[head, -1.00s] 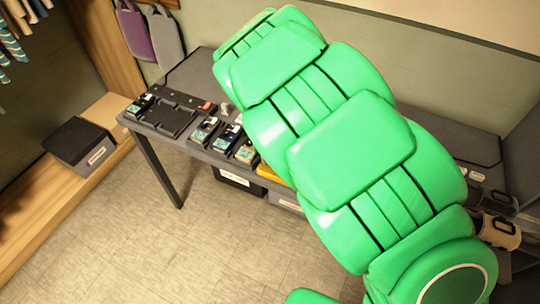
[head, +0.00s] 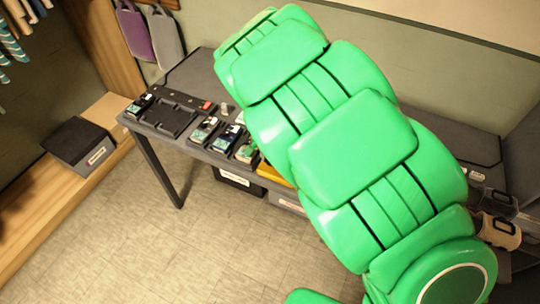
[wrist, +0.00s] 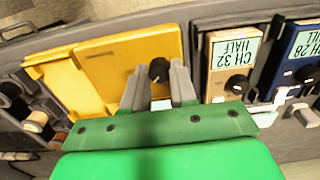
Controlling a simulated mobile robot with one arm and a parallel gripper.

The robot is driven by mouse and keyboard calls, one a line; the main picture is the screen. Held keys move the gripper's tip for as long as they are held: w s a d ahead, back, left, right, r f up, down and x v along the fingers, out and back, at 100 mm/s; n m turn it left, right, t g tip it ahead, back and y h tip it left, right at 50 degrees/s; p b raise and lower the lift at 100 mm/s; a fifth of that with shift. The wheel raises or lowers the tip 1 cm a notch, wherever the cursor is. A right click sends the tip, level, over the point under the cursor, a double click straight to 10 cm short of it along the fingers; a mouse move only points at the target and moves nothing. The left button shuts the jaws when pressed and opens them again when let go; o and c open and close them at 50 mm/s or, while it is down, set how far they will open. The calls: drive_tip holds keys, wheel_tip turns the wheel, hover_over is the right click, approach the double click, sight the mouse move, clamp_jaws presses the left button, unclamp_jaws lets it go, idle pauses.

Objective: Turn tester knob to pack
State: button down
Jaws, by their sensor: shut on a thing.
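The tester appears to be the yellow unit (wrist: 113,74) in the wrist view, with a black round knob (wrist: 159,69) on its right part. My gripper (wrist: 158,80) has one grey finger on each side of this knob and is shut on it. The knob's pointer and any setting marks cannot be made out.
Right of the gripper are a tan pack (wrist: 225,62) reading "CH 32 HALF" and a blue pack (wrist: 299,55), each with a black knob. In the head view, a black tray (head: 172,118) and several packs sit on the dark table (head: 200,66).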

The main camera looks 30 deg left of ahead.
idle(0.4)
drive_tip(key=c, duration=0.9)
unclamp_jaws()
drive_tip(key=shift+r, duration=0.15)
drive_tip(key=shift+r, duration=3.75)
